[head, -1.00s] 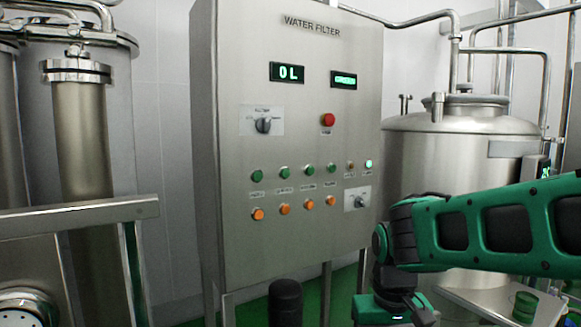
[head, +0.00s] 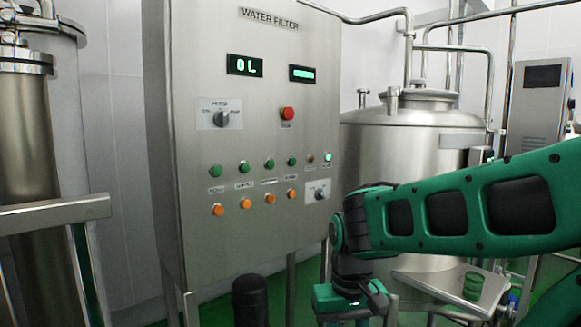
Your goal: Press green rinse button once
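The water filter panel (head: 250,130) is a grey metal cabinet facing me. A row of several green buttons runs across its middle: the leftmost (head: 215,171), then one to its right (head: 243,167), another (head: 269,163), and the rightmost (head: 292,161). The small labels under them are too blurred to read, so I cannot tell which is rinse. My green and black arm crosses the right side and bends down in front of the panel's lower right.
Orange buttons (head: 217,209) sit below the green row. A red button (head: 287,113), a selector knob (head: 220,119), a lower knob (head: 318,190) and a lit green lamp (head: 328,157) are also there. A steel tank (head: 410,150) stands behind right, a rail (head: 50,215) left.

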